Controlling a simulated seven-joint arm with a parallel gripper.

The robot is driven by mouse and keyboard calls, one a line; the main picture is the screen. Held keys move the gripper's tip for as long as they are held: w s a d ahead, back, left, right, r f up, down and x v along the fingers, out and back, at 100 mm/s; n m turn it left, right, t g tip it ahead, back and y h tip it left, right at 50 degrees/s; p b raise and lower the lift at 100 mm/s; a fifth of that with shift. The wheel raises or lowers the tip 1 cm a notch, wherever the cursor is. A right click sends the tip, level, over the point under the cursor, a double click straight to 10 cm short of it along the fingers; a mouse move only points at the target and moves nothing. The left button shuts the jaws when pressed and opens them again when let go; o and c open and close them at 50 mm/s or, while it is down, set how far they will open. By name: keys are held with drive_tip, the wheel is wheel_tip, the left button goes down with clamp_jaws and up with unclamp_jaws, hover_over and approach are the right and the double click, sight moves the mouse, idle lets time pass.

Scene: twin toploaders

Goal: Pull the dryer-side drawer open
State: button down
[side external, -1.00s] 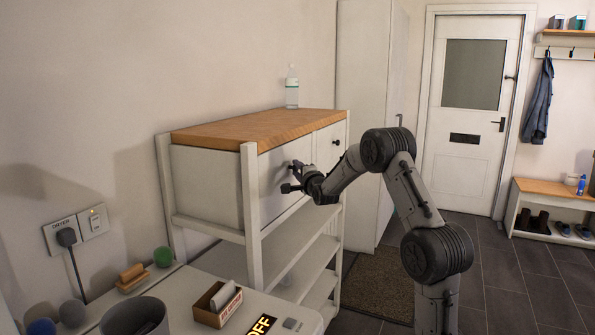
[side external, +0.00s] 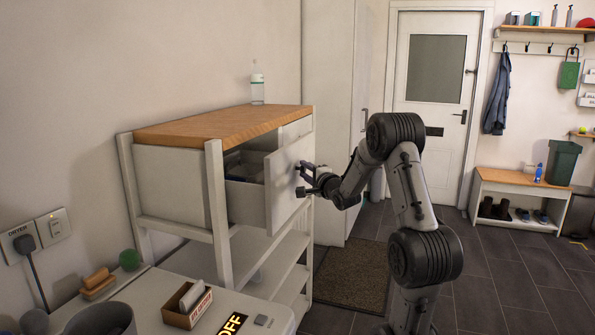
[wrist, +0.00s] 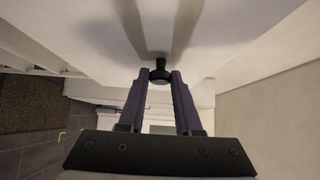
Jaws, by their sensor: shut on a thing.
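The dryer-side drawer (side external: 283,196), with a pale front, stands partly open from the near end of the white wood-topped unit. Its inside shows behind the front, with something pale in it that I cannot make out. My gripper (side external: 302,179) is at the outer face of the drawer front. In the wrist view the two fingers (wrist: 159,84) are shut around the round dark knob (wrist: 159,73), which sits between the fingertips. In the side view the knob is hidden by the fingers.
The other drawer, farther along the unit (side external: 222,124), is largely hidden behind the open front. A bottle (side external: 258,88) stands on the wooden top. A dryer top with a small box (side external: 187,304) and brushes (side external: 97,283) is at the front left. Open floor (side external: 480,270) lies to the right.

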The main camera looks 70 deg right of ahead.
drive_tip(key=c, duration=0.6)
unclamp_jaws()
drive_tip(key=shift+a, duration=0.1)
drive_tip(key=v, duration=0.7)
drive_tip(key=shift+s+a, duration=0.1)
drive_tip(key=shift+a, duration=0.05)
